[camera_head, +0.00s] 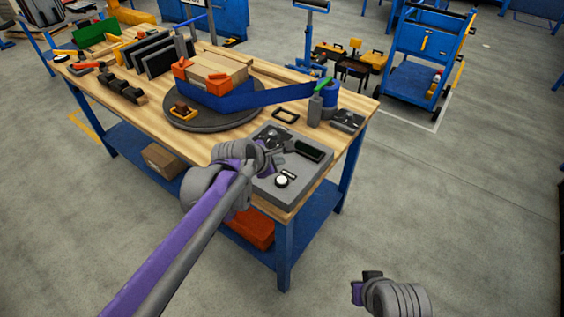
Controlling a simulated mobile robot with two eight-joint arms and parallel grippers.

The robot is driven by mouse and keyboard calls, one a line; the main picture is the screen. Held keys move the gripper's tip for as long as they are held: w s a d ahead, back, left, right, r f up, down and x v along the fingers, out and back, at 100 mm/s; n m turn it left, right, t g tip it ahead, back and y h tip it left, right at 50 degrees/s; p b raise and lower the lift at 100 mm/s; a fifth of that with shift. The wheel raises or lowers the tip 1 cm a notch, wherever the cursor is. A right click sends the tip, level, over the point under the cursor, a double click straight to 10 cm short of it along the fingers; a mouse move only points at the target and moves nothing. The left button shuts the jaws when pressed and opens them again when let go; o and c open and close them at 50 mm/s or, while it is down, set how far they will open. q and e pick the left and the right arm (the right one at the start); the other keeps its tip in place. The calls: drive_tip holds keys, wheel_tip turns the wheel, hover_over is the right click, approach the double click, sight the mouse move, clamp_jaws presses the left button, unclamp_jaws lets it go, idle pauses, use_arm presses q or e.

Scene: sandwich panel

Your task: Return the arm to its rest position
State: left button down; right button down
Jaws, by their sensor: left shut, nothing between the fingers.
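My left arm comes in from the lower left, and its gripper (278,152) is over the grey foam tray (277,188) at the near right corner of the workbench. The left gripper is shut and empty. I cannot tell whether it touches the tray or hovers just above it. Part of my right arm and its gripper (359,291) shows at the bottom right, over the floor and away from the bench. Its fingers are too small and dark to read.
The wooden bench (203,136) carries a grey turntable (196,121) with a blue panel (235,97) and orange clamps, plus a black-framed piece (286,115). An orange bin (252,229) is on the lower shelf. A blue cart (420,60) stands behind. Floor right of the bench is clear.

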use_arm(q)
drive_tip(key=s+a+f+m+g+y+p, duration=0.1)
drive_tip(key=s+a+f+m, duration=0.1)
drive_tip(key=s+a+m, duration=0.3)
drive_tip(key=s+a+f+m+y+p, duration=0.1)
drive_tip(key=s+a+m, duration=0.5)
drive_tip(key=s, duration=0.7)
drive_tip(key=s+a+f+m+g+y+p, duration=0.1)
drive_tip(key=s+a+f+m+y, duration=0.1)
drive_tip(key=s+a+m, duration=0.3)
drive_tip(key=s+m, duration=0.4)
drive_tip(key=shift+s+a+f+g, duration=0.15)
drive_tip(key=shift+s+f+g, duration=0.05)
drive_tip(key=shift+f+g, duration=0.15)
